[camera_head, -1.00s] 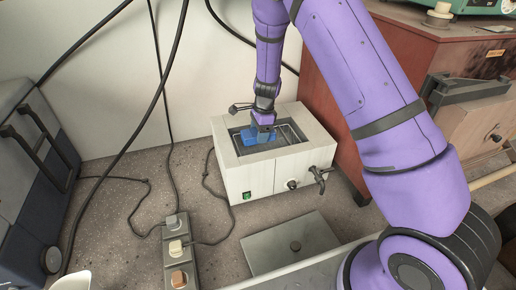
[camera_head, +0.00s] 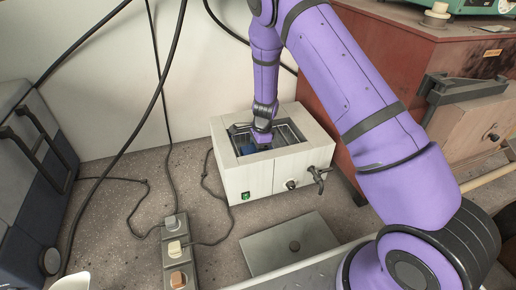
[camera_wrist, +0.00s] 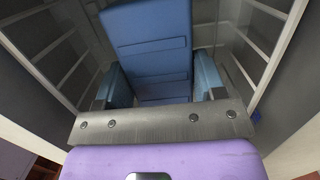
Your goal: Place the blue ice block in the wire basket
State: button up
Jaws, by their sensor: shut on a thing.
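The blue ice block (camera_wrist: 148,45) is between the two fingers of my gripper (camera_wrist: 158,85) in the wrist view, and the gripper is shut on it. In the head view my gripper (camera_head: 262,140) reaches down into the opening of the white box, and the block (camera_head: 246,148) shows as a dark blue patch inside. The wire basket (camera_head: 289,134) lines that opening. Its wire sides (camera_wrist: 262,42) rise on both sides of the block in the wrist view. Whether the block touches the basket floor cannot be told.
The white box (camera_head: 270,174) has a tap on its front right. A grey lid (camera_head: 291,245) lies on the bench before it. A power strip (camera_head: 176,252) with cables lies to the left, a dark blue case (camera_head: 30,170) at far left. A red-brown cabinet (camera_head: 390,60) stands right.

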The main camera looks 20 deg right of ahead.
jog(key=o, duration=1)
jog(key=shift+o, duration=0.2)
jog(key=s+d+r+n+t, duration=0.1)
jog(key=s+r+n, duration=0.15)
jog(key=r, duration=1.05)
jog(key=s+d+r+n, duration=0.15)
jog(key=s+r, duration=0.25)
jog(key=r, duration=1)
jog(key=s+d+r+n+t+y, duration=0.1)
jog(key=s+r+n, duration=0.4)
jog(key=s+r, duration=0.45)
jog(key=s+d+r+n+t+h, duration=0.1)
jog(key=s+r+n, duration=0.3)
jog(key=s, duration=0.6)
jog(key=s+d+r+n+t+h, duration=0.1)
jog(key=s+r+n, duration=0.3)
jog(key=s, duration=0.7)
jog(key=shift+s+d+r+n+t+h, duration=0.3)
jog(key=shift+d+n+t+h, duration=0.15)
jog(key=shift+d+t, duration=0.2)
